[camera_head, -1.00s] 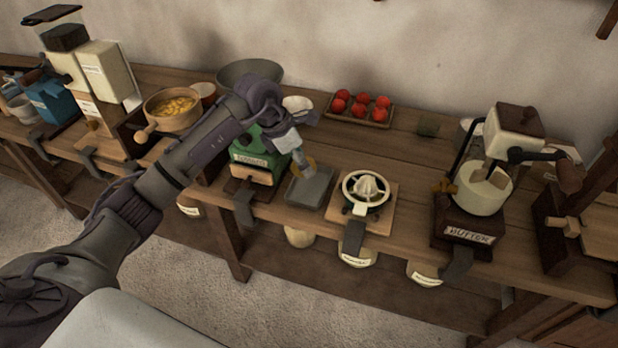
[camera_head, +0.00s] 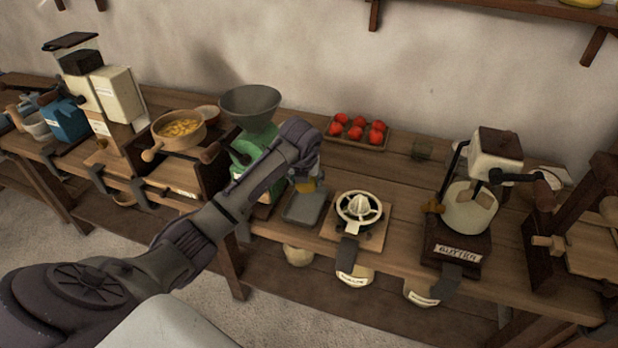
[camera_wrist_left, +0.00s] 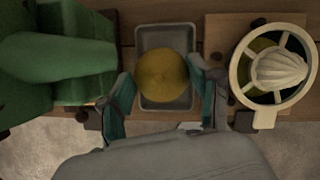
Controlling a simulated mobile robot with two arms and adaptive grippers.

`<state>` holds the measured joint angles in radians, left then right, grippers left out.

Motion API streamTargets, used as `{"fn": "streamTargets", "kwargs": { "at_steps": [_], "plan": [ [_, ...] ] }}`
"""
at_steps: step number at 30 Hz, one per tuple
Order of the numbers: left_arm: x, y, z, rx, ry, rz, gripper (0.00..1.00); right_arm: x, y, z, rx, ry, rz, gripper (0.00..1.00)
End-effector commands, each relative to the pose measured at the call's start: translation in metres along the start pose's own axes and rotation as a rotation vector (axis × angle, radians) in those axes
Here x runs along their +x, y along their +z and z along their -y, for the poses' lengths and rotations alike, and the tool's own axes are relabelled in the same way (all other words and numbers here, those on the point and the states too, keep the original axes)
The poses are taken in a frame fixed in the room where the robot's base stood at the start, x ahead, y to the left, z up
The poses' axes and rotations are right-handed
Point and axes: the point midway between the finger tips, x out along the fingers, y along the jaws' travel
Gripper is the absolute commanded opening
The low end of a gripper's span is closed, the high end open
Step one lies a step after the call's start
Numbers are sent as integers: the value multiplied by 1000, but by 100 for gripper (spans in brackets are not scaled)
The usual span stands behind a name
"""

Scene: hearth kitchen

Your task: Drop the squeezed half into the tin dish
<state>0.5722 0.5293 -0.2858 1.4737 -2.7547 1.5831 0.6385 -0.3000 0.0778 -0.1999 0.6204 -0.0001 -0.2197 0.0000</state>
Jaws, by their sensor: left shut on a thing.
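The squeezed half (camera_wrist_left: 162,77), a yellow-green dome, is between the fingers of my left gripper (camera_wrist_left: 164,98). The gripper is shut on it. In the wrist view the half overlaps the middle of the tin dish (camera_wrist_left: 166,36), a grey rectangular tray whose rim shows around it. In the head view the left gripper (camera_head: 306,183) is over the back of the tin dish (camera_head: 303,209), with a little yellow of the half showing. The exact height of the half above the dish is hard to tell. My right gripper is not in view.
The white citrus juicer (camera_head: 358,211) stands on a board just right of the dish. A green machine (camera_head: 247,150) with a grey funnel (camera_head: 250,104) stands close on the left. A tray of red fruits (camera_head: 357,133) lies behind. The butter churn (camera_head: 466,212) is farther right.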

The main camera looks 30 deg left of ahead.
Motion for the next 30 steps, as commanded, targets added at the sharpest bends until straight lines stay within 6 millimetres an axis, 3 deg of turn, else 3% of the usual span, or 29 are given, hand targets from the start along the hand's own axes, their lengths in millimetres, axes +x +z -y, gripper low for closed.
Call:
{"fn": "streamTargets", "kwargs": {
  "at_steps": [16, 29, 30],
  "plan": [
    [48, -20, -1, 3, 1, -1, 26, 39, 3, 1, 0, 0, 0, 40],
    [54, -23, 0, 3, -1, 0, 26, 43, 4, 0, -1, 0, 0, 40],
    [54, -23, 0, 3, -1, 0, 64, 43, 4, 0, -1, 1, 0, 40]
  ]
}}
